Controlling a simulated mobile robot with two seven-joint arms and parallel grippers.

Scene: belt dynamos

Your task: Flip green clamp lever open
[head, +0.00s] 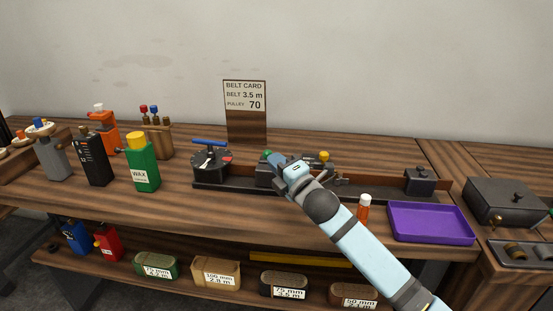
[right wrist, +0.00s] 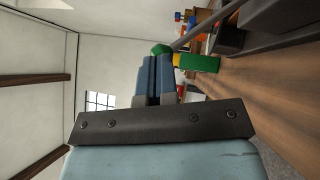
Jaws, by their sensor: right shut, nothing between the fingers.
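The green clamp lever's knob (head: 267,154) shows at the middle of the dark belt rig (head: 235,191), just left of my right gripper (head: 279,161). The lever's arm and base are mostly hidden behind the gripper. In the right wrist view the green knob (right wrist: 161,49) appears right at the tips of my right gripper (right wrist: 158,58), whose blue fingers are together with nothing between them. I cannot tell whether the fingertips touch the knob. My left gripper is not in view.
A round dial with a blue handle (head: 209,142) stands at the rig's left end. A yellow knob (head: 324,156) is right of the gripper. An orange bottle (head: 363,208) and a purple tray (head: 430,223) are at front right. A green wax bottle (head: 142,168) stands left.

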